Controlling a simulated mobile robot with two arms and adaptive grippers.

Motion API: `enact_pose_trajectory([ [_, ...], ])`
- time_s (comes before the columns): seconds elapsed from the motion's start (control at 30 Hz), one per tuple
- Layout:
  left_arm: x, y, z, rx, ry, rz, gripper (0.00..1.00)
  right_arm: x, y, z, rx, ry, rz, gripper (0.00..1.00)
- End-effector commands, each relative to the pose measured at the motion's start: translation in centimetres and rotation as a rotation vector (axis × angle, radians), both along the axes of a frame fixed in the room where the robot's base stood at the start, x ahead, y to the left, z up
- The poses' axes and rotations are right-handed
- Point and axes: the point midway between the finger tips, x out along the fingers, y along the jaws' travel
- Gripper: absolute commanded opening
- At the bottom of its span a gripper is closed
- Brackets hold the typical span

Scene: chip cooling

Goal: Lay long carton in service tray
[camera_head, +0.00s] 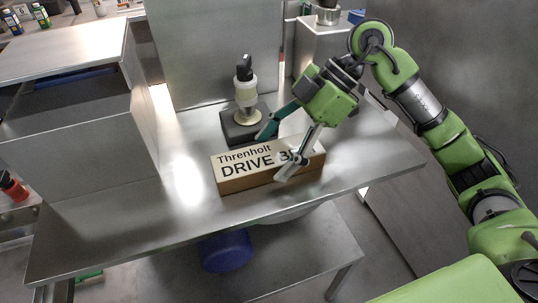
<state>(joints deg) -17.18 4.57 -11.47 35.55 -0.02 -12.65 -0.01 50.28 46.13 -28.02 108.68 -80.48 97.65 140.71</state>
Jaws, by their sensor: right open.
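The long carton (235,171) lies on the steel table (110,221), near its front edge. It has a pale label reading "Threnholt DRIVE" and brown sides. My right gripper (273,152) is open over the right half of the carton. One finger is in front of the carton and hides part of the lettering; the other is behind it. I cannot tell whether either finger touches it. My left gripper is not in view. I cannot make out a service tray for certain.
A dark block with a white, black-topped fitting (245,92) stands behind the carton. A large steel box (75,140) fills the table's left side. A blue cylinder (226,250) is below the tabletop. The table's front left is clear.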

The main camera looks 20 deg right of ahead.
Motion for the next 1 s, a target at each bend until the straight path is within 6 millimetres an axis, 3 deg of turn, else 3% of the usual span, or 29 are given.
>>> enact_pose_trajectory([
  [0.17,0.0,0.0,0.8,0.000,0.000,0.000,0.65,-0.1,1.2,-1.4,0.001,0.000,0.001,0.68],
  [0.4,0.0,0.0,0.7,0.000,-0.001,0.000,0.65,0.0,1.4,-1.7,0.000,-0.002,0.001,0.68],
  [0.43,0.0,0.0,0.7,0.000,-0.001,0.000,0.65,0.0,1.3,-1.7,0.000,-0.001,0.000,0.66],
  [0.6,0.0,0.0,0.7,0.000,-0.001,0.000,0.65,0.0,1.3,-1.7,0.000,-0.001,0.000,0.21],
  [0.63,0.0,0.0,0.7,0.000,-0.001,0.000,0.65,0.0,1.3,-1.7,0.000,-0.001,0.000,0.18],
  [1.0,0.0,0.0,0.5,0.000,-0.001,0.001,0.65,0.0,1.3,-1.4,0.001,-0.004,0.000,0.18],
])
